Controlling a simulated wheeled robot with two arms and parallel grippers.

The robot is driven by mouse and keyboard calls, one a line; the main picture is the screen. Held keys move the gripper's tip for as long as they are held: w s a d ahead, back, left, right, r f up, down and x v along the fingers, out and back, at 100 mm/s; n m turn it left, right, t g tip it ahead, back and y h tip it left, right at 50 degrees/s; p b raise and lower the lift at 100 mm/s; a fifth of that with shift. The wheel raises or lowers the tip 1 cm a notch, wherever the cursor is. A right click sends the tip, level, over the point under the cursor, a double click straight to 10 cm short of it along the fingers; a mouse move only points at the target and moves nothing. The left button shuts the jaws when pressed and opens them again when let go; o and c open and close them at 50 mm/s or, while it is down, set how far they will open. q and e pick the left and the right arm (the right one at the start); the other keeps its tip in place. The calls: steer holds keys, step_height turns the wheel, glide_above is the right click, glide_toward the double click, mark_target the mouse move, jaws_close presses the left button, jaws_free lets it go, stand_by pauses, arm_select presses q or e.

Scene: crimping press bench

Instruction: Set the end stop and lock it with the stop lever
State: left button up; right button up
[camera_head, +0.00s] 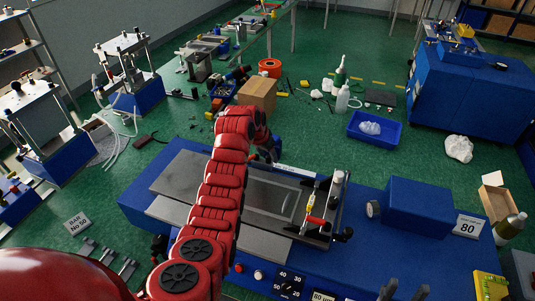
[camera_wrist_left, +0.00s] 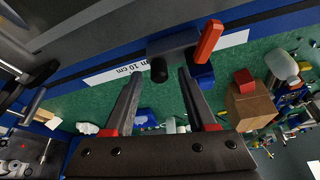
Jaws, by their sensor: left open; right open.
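In the left wrist view a dark stop block with a rounded black end (camera_wrist_left: 172,50) sits at the blue bench edge. A red stop lever (camera_wrist_left: 208,42) stands up beside it, above a small blue block (camera_wrist_left: 201,75). In the head view my left gripper (camera_head: 266,152) is at the back edge of the press bench (camera_head: 370,258), partly hidden by my red arm, which hides the stop there. My right gripper (camera_head: 404,289) is open and empty at the bottom edge.
A blue box with a gauge (camera_head: 416,207) stands to the right. A cardboard box (camera_head: 257,94) and a blue tray (camera_head: 374,130) are behind the bench.

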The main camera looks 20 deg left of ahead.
arm_select(q)
jaws_close()
stand_by(1.4)
